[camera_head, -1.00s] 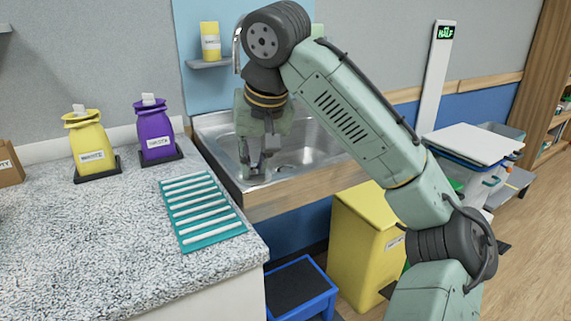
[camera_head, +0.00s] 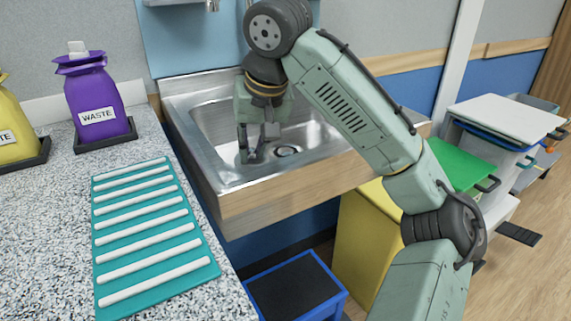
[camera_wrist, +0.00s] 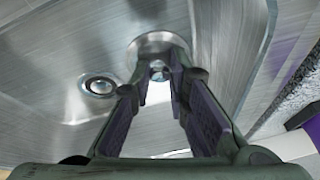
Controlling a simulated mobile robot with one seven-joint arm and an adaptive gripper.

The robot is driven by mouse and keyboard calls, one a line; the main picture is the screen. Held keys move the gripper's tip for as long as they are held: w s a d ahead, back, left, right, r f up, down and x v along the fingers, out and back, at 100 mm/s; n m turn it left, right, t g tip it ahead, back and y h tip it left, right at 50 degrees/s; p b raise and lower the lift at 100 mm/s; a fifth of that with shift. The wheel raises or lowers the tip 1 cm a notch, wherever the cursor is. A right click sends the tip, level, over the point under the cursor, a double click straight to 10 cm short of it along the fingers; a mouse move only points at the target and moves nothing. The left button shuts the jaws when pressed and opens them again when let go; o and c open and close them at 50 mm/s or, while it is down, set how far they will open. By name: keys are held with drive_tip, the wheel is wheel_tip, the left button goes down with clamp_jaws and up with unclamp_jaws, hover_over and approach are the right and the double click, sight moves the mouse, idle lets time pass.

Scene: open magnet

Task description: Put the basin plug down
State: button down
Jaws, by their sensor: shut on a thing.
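The basin plug (camera_wrist: 152,44) is a round, shiny metal disc with a small knob, seen at the fingertips in the wrist view. My gripper (camera_wrist: 158,72) is shut on its knob. In the head view, my gripper (camera_head: 256,156) points down inside the steel basin (camera_head: 212,130), left of the drain hole (camera_head: 287,151). The plug is hard to make out there. The drain also shows in the wrist view (camera_wrist: 99,86), to the left of the plug and apart from it. I cannot tell whether the plug touches the basin floor.
A teal ribbed mat (camera_head: 155,232) lies on the speckled counter left of the basin. A purple waste bag (camera_head: 98,98) stands behind it. A wooden edge (camera_head: 300,187) runs along the basin's front. A blue step stool (camera_head: 295,287) and a yellow bin (camera_head: 362,235) stand below.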

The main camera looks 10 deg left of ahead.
drive_tip(key=shift+f, duration=0.8)
drive_tip(key=shift+w, duration=0.3)
drive_tip(key=w+d, duration=0.1)
drive_tip(key=w, duration=0.4)
drive_tip(key=w+p, duration=0.1)
drive_tip(key=w, duration=0.3)
drive_tip(key=w+d+f, duration=0.1)
drive_tip(key=w, duration=0.4)
drive_tip(key=shift+w+d+f+p, duration=0.1)
drive_tip(key=shift+w+d+p, duration=0.2)
drive_tip(key=shift+p, duration=0.05)
drive_tip(key=f, duration=0.3)
drive_tip(key=shift+w+d, duration=0.15)
drive_tip(key=shift+w, duration=0.2)
drive_tip(key=shift+f, duration=0.35)
drive_tip(key=shift+f, duration=0.1)
drive_tip(key=c, duration=1.6)
unclamp_jaws()
drive_tip(key=shift+o, duration=0.2)
drive_tip(key=v, duration=1.2)
